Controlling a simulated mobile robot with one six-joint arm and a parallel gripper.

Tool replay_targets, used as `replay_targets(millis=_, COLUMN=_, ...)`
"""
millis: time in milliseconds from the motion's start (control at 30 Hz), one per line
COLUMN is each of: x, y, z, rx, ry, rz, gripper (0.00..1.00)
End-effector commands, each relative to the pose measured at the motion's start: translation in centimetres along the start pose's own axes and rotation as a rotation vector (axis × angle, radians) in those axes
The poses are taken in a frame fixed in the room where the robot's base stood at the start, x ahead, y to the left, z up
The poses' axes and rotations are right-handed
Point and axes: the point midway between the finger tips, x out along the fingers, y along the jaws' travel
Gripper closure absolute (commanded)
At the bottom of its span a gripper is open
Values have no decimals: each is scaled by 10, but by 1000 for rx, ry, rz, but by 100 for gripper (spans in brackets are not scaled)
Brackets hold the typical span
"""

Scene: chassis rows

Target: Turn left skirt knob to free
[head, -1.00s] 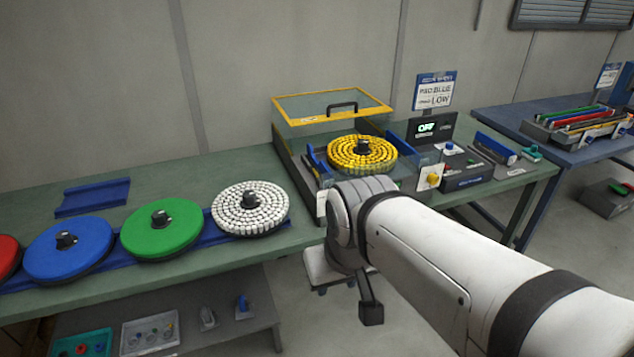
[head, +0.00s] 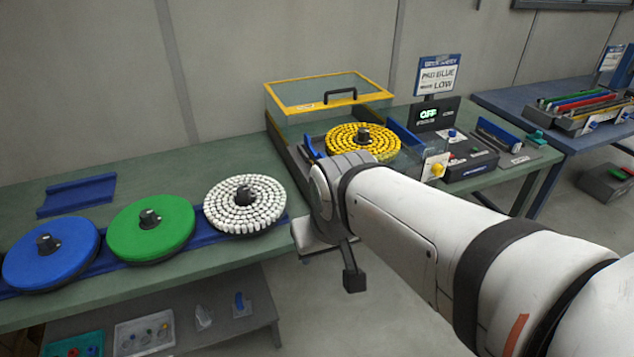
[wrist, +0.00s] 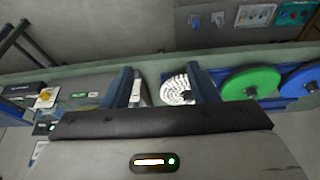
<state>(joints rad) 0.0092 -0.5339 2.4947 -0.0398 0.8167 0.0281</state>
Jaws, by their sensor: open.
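The machine with the yellow-framed clear lid (head: 330,92) stands on the green bench, with a disc of yellow pieces (head: 363,142) inside. A yellow knob (head: 437,169) on a white plate is at its front right; it also shows at the left of the wrist view (wrist: 45,97). The left skirt knob cannot be made out; my arm covers the machine's front left corner in the head view. In the wrist view my gripper (wrist: 160,70) is open and empty, its blue fingers pointing towards the bench edge between the machine and the white disc.
Discs of white (head: 245,204), green (head: 151,229) and blue (head: 51,256) lie along a blue rail on the bench. A control box with an OFF display (head: 430,114) stands right of the machine. A lower shelf (head: 255,318) holds trays. Open floor lies in front.

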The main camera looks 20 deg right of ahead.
Motion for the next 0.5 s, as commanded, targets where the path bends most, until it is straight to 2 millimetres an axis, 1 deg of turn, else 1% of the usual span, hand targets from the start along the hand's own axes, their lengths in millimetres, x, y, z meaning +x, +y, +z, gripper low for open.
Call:
replay_targets(millis=33, x=26, y=6, z=-8, rx=10, ry=38, rz=20, gripper=42)
replay_targets(millis=67, x=38, y=12, z=-15, rx=18, ry=69, rz=35, gripper=41)
replay_targets(millis=100, x=56, y=21, z=-27, rx=30, ry=119, rz=58, gripper=41)
replay_targets(millis=167, x=84, y=38, z=-47, rx=45, ry=204, rz=91, gripper=41)
replay_targets(millis=200, x=103, y=49, z=-61, rx=54, ry=265, rz=113, gripper=41)
replay_targets(millis=267, x=129, y=66, z=-82, rx=59, ry=359, rz=138, gripper=41)
replay_targets(millis=300, x=146, y=77, z=-94, rx=60, ry=420, rz=151, gripper=41)
replay_targets(millis=367, x=170, y=92, z=-111, rx=58, ry=510, rz=161, gripper=41)
replay_targets(millis=400, x=185, y=102, z=-121, rx=55, ry=570, rz=161, gripper=41)
replay_targets(millis=467, x=208, y=117, z=-134, rx=50, ry=661, rz=169, gripper=41)
replay_targets(millis=500, x=223, y=125, z=-141, rx=44, ry=720, rz=162, gripper=41)
